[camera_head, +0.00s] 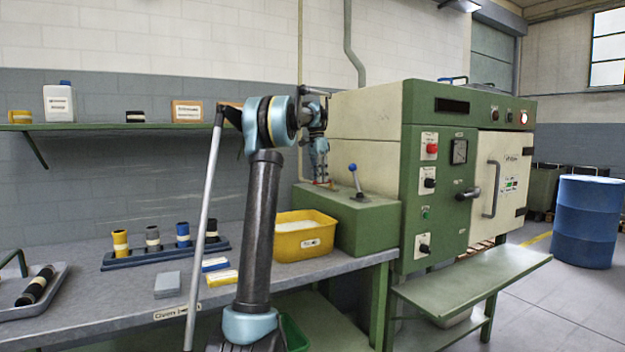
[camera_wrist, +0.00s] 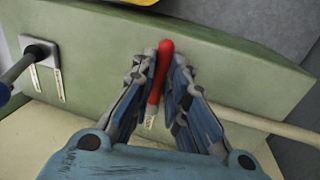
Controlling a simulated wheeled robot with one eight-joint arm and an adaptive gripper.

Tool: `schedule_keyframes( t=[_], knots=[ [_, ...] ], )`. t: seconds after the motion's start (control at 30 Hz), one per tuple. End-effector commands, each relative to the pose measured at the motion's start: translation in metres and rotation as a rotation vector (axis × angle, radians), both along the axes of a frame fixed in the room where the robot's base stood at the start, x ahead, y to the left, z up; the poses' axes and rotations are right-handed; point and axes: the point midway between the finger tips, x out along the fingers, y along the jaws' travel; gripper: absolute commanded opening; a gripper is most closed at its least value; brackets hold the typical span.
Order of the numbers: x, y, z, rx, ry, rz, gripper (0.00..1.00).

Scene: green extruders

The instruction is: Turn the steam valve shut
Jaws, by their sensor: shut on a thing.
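The steam valve shows in the wrist view as a red lever handle (camera_wrist: 161,68) standing in front of a pale green surface. A cream pipe (camera_wrist: 250,124) runs off to the right from beside it. My gripper (camera_wrist: 162,78) has its two fingers closed around the red handle, one on each side. A small pale tag hangs at the handle's lower end. In the head view my gripper (camera_head: 319,180) points down at the back of the green box (camera_head: 372,222); the valve is mostly hidden there by the fingers.
A blue-knobbed lever (camera_head: 354,174) stands on the green box just right of my gripper. A yellow tub (camera_head: 303,245) sits on the bench in front. The green and cream oven (camera_head: 460,180) rises to the right. A shelf (camera_head: 80,126) runs along the wall at left.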

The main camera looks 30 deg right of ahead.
Motion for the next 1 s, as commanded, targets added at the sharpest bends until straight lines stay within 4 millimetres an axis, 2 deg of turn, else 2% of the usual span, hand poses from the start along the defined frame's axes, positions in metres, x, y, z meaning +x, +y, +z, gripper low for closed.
schedule_keyframes(
  t=[0.43, 0.47, 0.5, 0.53, 0.87, 1.0],
  knots=[
    [0.0017, -0.0001, -0.0008, 0.006, -0.005, -0.007, 0.00],
    [0.0017, 0.0000, -0.0009, 0.006, -0.006, -0.007, 0.20],
    [0.0017, 0.0000, -0.0009, 0.006, -0.005, -0.007, 0.30],
    [0.0013, -0.0002, -0.0009, 0.006, -0.005, -0.007, 0.34],
    [-0.0017, -0.0031, 0.0003, 0.004, -0.002, -0.012, 0.34],
    [-0.0009, -0.0042, 0.0081, 0.003, -0.001, -0.013, 0.34]
  ],
)
